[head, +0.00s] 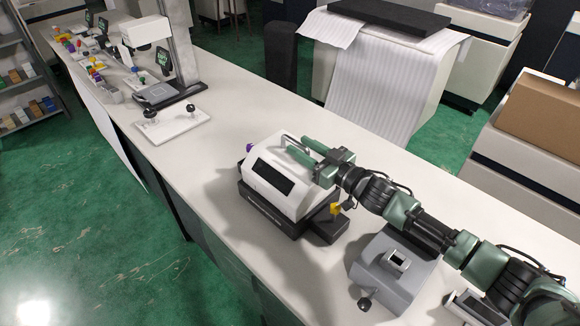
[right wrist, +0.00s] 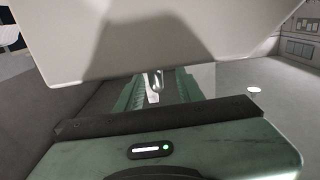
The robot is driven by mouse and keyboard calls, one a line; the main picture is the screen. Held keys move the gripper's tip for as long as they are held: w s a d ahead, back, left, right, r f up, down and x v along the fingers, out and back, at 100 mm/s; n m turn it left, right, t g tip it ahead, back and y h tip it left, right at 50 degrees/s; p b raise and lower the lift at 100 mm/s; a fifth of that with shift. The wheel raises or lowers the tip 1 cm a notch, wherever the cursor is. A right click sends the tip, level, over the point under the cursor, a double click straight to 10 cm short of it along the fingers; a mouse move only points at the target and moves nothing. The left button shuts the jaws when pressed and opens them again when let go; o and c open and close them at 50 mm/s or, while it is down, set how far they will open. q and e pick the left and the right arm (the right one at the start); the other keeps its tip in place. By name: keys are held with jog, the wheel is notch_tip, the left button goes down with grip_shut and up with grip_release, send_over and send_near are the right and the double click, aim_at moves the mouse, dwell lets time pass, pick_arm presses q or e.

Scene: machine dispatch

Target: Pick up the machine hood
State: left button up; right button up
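The machine hood (head: 283,182) is white with a dark window, and it sits on a dark machine base (head: 268,211) on the long bench. A metal handle (head: 299,152) stands on top of the hood. My right gripper (head: 304,146) has green fingers that reach over the top of the hood at the handle. In the right wrist view, the fingers (right wrist: 157,88) are apart with the metal handle (right wrist: 157,78) between them; I cannot tell whether they touch it. The pale hood (right wrist: 160,40) fills the top of that view. My left gripper is not in view.
A grey device (head: 393,272) stands under my right arm on the bench. A white plate with black knobs (head: 172,124) and a stand with a grey platform (head: 158,94) are farther along. The bench between them and the hood is clear. A cardboard box (head: 541,122) is at right.

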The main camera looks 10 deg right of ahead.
aim_at(287, 137)
jog(key=x, duration=0.3)
jog(key=shift+w+f, duration=0.1)
jog(key=shift+w, duration=0.1)
jog(key=shift+s, duration=0.1)
jog(key=c, duration=0.8)
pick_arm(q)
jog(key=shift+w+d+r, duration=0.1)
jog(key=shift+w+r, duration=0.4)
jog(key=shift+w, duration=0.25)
pick_arm(e)
jog(key=shift+d, duration=0.1)
grip_shut()
